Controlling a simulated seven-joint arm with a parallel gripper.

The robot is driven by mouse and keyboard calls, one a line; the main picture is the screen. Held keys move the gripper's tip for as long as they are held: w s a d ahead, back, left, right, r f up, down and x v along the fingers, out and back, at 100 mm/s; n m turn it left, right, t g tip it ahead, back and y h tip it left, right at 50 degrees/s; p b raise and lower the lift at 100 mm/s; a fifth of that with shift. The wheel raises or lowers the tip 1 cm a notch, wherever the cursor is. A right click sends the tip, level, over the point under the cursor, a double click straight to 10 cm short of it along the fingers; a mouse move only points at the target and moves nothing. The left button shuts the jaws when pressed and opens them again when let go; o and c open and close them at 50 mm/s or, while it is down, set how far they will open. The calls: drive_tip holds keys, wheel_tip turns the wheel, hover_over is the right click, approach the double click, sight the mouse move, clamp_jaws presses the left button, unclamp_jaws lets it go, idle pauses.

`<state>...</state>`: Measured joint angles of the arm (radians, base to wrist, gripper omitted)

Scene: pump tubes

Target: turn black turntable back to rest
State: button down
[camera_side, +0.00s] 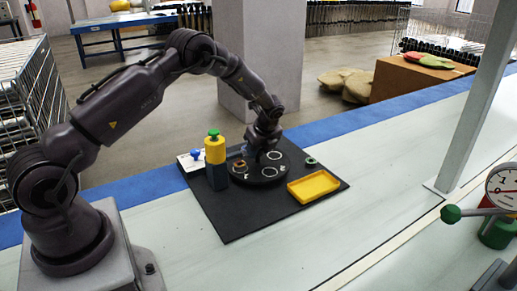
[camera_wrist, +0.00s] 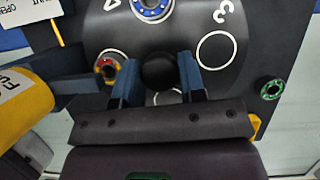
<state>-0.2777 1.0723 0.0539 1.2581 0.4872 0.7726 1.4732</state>
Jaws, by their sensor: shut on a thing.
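The black turntable (camera_side: 262,178) sits on a black mat (camera_side: 235,222) in the side view. In the wrist view the turntable (camera_wrist: 185,30) fills the upper middle, with white rings and the painted numbers 3 and 4. My gripper (camera_side: 259,158) points down over the turntable's middle. In the wrist view the blue fingers of my gripper (camera_wrist: 158,80) are shut on the round black knob (camera_wrist: 158,70), one on each side. A blue ring part (camera_wrist: 152,9) and a red-orange ring part (camera_wrist: 107,66) lie on the turntable. My gripper hides its near part.
A yellow-and-blue post with a green top (camera_side: 215,152) stands close left of the turntable. A yellow tray (camera_side: 314,187) lies to the right, and a green ring (camera_side: 311,161) lies behind it. A blue-knobbed white plate (camera_side: 193,160) is at the back left. The front of the mat is clear.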

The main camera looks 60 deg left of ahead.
drive_tip(key=shift+w+n+g, duration=0.1)
drive_tip(key=shift+n+g, duration=0.7)
drive_tip(key=shift+n, duration=1.3)
drive_tip(key=shift+n+g+h, duration=0.6)
drive_tip(key=shift+n, duration=1.5)
drive_tip(key=c, duration=0.7)
unclamp_jaws()
drive_tip(key=v, duration=1.3)
drive_tip(key=shift+w+a, duration=0.15)
